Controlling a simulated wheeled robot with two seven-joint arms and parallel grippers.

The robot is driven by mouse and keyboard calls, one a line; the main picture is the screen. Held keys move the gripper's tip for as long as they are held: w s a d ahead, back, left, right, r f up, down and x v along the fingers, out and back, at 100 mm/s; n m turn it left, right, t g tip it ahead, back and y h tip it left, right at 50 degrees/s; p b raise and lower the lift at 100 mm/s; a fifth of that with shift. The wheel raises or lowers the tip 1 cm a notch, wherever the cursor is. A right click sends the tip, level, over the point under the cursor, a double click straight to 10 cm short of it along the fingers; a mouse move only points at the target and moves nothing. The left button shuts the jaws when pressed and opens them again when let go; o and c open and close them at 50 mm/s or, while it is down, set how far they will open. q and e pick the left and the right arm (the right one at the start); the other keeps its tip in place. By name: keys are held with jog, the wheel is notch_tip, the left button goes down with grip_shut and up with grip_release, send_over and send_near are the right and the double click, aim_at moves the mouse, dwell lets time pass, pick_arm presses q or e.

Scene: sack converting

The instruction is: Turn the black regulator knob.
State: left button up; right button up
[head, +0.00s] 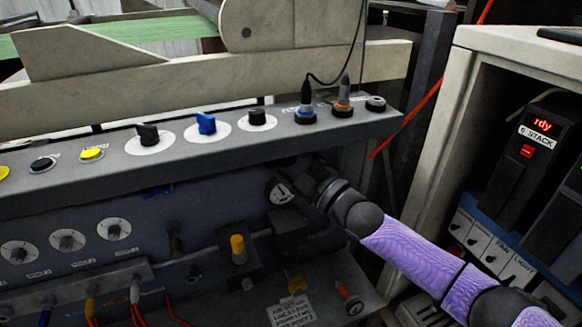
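My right gripper (297,172) reaches in from the right, under the overhanging control panel, beside a small round white-faced gauge (281,192). Its dark fingers blend into the shadow, so I cannot tell whether they are open or shut, or on what. A black block-shaped part (288,222) sits just below the gauge and gripper; I cannot tell whether it is the regulator knob. The gripper and wrist may hide part of the regulator. On the panel above are a black selector knob (148,135) and a black round knob (257,118). My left gripper is not in view.
The grey control panel (120,170) overhangs the gripper. A yellow-topped fitting (238,248), a tagged yellow part (297,284) and an orange-tipped fitting (347,297) stand below. A pale cabinet (450,120) with a red "rdy" display (542,126) is at the right.

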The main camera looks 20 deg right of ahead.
grip_shut()
dwell(0.3)
jog(key=shift+m, duration=0.3)
